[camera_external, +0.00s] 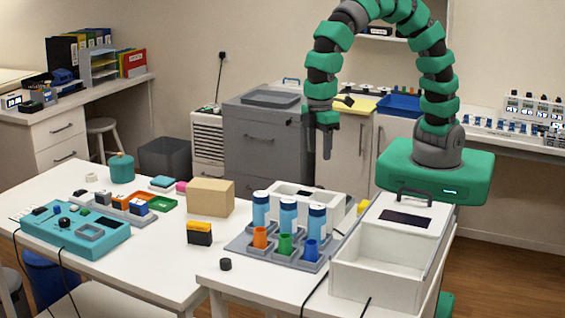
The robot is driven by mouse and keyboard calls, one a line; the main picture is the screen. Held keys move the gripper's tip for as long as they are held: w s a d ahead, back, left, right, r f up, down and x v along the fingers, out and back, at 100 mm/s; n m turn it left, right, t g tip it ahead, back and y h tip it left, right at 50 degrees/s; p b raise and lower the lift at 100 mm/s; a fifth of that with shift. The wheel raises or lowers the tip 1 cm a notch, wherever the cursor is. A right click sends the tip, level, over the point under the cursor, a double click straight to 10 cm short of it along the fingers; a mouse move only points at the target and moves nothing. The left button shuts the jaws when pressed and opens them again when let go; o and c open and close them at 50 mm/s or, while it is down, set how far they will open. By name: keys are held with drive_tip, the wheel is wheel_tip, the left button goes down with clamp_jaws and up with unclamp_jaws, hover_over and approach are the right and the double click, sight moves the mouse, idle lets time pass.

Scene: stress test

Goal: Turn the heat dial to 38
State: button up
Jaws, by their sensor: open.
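A teal control box (80,240) lies on the left table. Its top carries a round black knob (64,222) and other small dark controls. I cannot tell whether this knob is the heat dial, and no number or scale is readable. My gripper (319,154) hangs pointing down from the arched green and grey arm, in the middle of the view. It is open and empty, in the air behind the tables' objects, far to the right of the teal box and touching nothing visible.
A cardboard box (211,197), a yellow-black block (199,234) and a grey rack (240,246) with blue-capped tubes stand between. A white open bin (375,285) is at front right. Dark cables hang off the left table's front. A device with displays (532,108) sits back right.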

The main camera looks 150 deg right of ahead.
sight(318, 187)
wheel_tip(318, 187, down, 11)
drive_tip(key=shift+p, duration=0.3)
